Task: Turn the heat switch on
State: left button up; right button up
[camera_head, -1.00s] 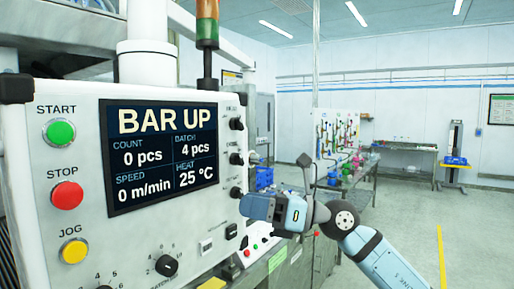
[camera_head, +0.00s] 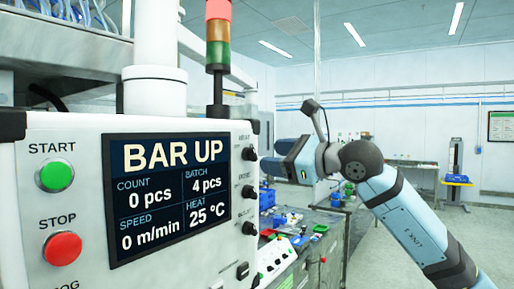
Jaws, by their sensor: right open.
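The white control panel (camera_head: 60,130) fills the left side. A column of black switches runs down its right edge: a top one (camera_head: 248,154), a middle one (camera_head: 248,191) and a lower one (camera_head: 249,228). The display (camera_head: 167,198) reads BAR UP and HEAT 25 °C. My right gripper (camera_head: 268,167) is open, just right of the top and middle switches. Its fingers point left at the panel edge; whether they touch a switch is unclear. My left gripper is out of view.
Green START (camera_head: 55,175) and red STOP (camera_head: 62,248) buttons sit on the panel's left. A signal tower (camera_head: 218,40) stands behind the panel. A bench with blue bins (camera_head: 266,198) lies beyond the gripper.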

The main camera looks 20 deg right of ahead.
aim_at(255, 155)
jog(key=p+x, duration=0.1)
jog(key=x, duration=0.4)
jog(key=c, duration=0.9)
